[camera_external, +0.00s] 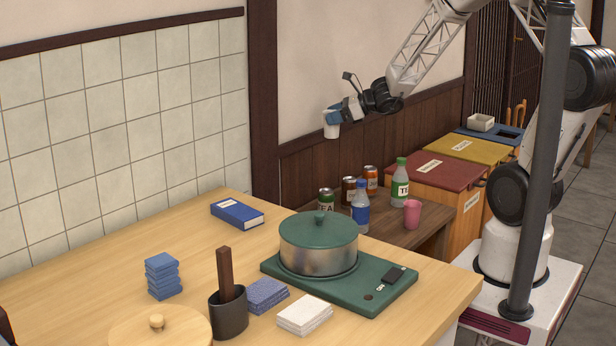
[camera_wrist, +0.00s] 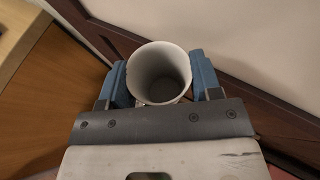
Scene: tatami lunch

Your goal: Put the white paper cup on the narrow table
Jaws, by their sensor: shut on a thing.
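The white paper cup (camera_external: 331,130) is held up in the air by my gripper (camera_external: 334,117), high beside the wall. In the wrist view the cup (camera_wrist: 158,75) sits upright, mouth toward the camera and empty, between the two blue fingers of my gripper (camera_wrist: 160,85). The fingers are shut on it from both sides. The narrow table (camera_external: 429,236) is the low brown wooden one behind the large light table, below and to the right of the cup. The cup is well clear of it. Part of the narrow table is hidden by the large table and the pot.
On the narrow table stand several cans, including a green can (camera_external: 326,202), a blue-capped bottle (camera_external: 361,207), a green bottle (camera_external: 400,183) and a pink cup (camera_external: 412,213). A green-lidded pot (camera_external: 318,255) stands on the large table (camera_external: 90,270). A red-lidded bin (camera_external: 440,165) is beyond.

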